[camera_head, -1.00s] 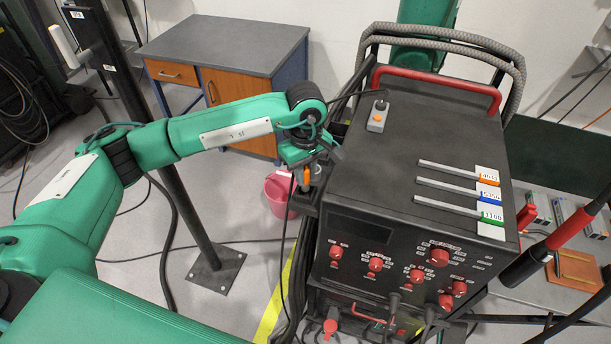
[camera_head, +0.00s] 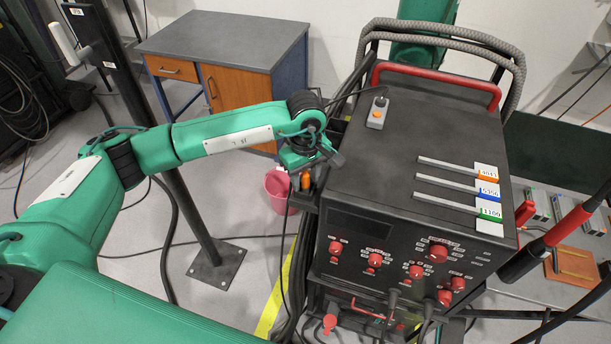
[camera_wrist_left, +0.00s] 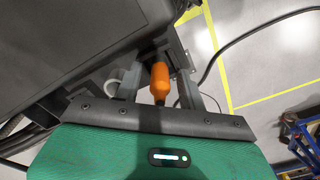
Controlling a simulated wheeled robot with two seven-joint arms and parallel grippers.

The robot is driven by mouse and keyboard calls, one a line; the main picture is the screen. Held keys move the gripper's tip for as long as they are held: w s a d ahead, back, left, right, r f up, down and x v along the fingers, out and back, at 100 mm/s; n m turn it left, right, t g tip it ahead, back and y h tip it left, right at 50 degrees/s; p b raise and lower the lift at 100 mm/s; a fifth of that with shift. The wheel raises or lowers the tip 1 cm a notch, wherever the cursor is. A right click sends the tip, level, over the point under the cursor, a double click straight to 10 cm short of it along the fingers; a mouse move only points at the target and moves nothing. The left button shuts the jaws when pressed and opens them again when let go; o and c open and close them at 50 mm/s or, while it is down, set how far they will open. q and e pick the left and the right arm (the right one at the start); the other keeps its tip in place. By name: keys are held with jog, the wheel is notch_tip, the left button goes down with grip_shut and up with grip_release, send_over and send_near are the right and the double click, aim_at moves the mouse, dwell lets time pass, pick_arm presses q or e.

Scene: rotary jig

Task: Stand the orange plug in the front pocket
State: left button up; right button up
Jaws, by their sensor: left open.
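The orange plug (camera_head: 305,182) shows below my left gripper (camera_head: 302,168), beside the left side of the black machine. In the left wrist view the orange plug (camera_wrist_left: 160,82) lies between the two grey fingers of my left gripper (camera_wrist_left: 157,66), with a visible gap on each side. The gripper is open. A dark holder (camera_wrist_left: 150,48) shows at the far end of the plug; I cannot tell whether the plug sits in it or which pocket it is. My right gripper is not in view.
The black machine (camera_head: 400,180) with red knobs stands close to the right of the gripper. A pink bucket (camera_head: 280,190) is on the floor below. A dark post (camera_head: 195,195) stands to the left. A cabinet (camera_head: 225,60) is behind, and cables hang nearby.

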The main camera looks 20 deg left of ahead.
aim_at(306, 173)
pick_arm(q)
jog(key=shift+r, duration=0.25)
notch_tip(306, 173, up, 12)
jog(key=b, duration=0.4)
jog(key=shift+f, duration=0.15)
